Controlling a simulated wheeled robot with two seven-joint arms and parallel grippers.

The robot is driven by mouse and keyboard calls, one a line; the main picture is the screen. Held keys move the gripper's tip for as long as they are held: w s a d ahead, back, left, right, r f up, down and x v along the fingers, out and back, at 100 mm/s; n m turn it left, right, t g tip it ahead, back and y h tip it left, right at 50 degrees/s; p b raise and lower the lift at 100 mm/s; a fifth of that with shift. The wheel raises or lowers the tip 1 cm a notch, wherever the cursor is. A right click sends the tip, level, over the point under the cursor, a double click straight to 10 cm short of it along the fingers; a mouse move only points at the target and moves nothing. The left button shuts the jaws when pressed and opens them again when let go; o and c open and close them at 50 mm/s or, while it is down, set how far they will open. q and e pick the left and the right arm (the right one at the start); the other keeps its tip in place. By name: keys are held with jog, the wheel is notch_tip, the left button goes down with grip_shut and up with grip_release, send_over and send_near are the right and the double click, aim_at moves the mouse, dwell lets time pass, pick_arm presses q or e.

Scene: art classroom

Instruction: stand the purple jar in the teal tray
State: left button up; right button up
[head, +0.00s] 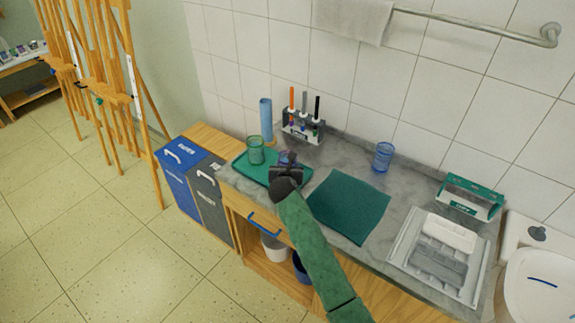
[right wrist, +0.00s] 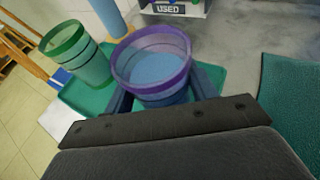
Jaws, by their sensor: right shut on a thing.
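The purple jar (right wrist: 152,62) is a see-through cup with a purple rim, upright between the fingers of my right gripper (right wrist: 160,98), which is shut on it. In the head view the jar (head: 286,157) shows just beyond my right gripper (head: 286,168), mostly hidden by it. The teal tray (head: 257,173) lies on the counter, and the jar is over its right part. The tray (right wrist: 85,98) also shows under and beside the jar in the right wrist view. I cannot tell whether the jar's base touches the tray. My left gripper is not in view.
A green jar (head: 256,150) stands in the tray, left of the purple jar. A blue cylinder (head: 266,120) and a brush holder (head: 303,128) stand behind. A dark teal cloth (head: 349,205) lies right of the tray. A blue cup (head: 383,157) stands near the wall.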

jog(key=o, duration=0.6)
jog(key=shift+f, duration=0.1)
jog(key=shift+c, duration=0.2)
jog(key=o, duration=0.4)
jog(key=shift+s, duration=0.15)
pick_arm(q)
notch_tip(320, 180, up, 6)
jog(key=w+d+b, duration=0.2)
jog(key=b, duration=0.1)
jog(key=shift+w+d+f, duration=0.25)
pick_arm(e)
jog(key=v, duration=1.2)
